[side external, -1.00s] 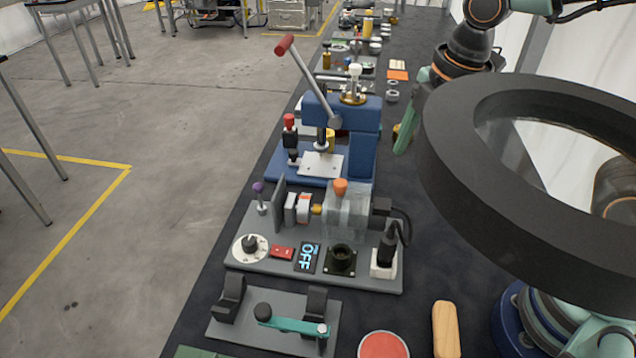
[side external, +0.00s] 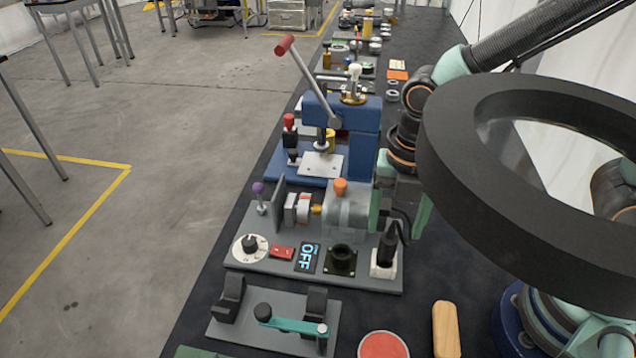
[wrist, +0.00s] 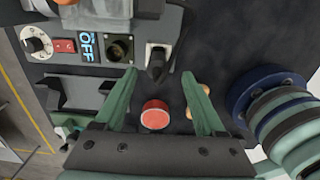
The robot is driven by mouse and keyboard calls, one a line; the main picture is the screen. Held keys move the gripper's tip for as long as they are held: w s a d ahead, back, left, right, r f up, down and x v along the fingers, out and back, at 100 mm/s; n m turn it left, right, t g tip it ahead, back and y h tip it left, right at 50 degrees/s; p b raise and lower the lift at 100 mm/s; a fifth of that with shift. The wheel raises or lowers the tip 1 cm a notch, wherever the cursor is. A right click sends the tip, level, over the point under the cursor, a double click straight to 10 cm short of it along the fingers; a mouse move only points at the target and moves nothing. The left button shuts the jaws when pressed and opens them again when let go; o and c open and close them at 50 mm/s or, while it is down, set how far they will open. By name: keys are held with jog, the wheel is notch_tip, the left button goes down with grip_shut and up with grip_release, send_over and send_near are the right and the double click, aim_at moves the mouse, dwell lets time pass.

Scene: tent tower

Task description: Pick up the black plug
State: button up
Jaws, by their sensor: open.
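The black plug (side external: 387,246) stands upright in a white socket block (side external: 383,270) at the right end of the grey machine plate, with a black cable running from it. In the wrist view the plug (wrist: 156,66) shows between the two green fingertips. My gripper (side external: 400,212) is open and empty, with one finger on each side of the plug's line. It is above and behind the plug in the side view; I cannot tell the exact height gap. The gripper also shows in the wrist view (wrist: 159,75).
The plate carries a dial (side external: 250,248), a red switch (side external: 282,252), an OFF display (side external: 307,257) and a motor housing (side external: 346,212) close to my left finger. A blue press (side external: 363,145) stands behind. A red disc (side external: 384,345) and wooden handle (side external: 446,330) lie in front.

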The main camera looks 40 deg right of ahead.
aim_at(390, 236)
jog(key=shift+w+a+f, duration=0.1)
jog(key=shift+a+f, duration=0.05)
jog(key=shift+f, duration=2.55)
grip_shut()
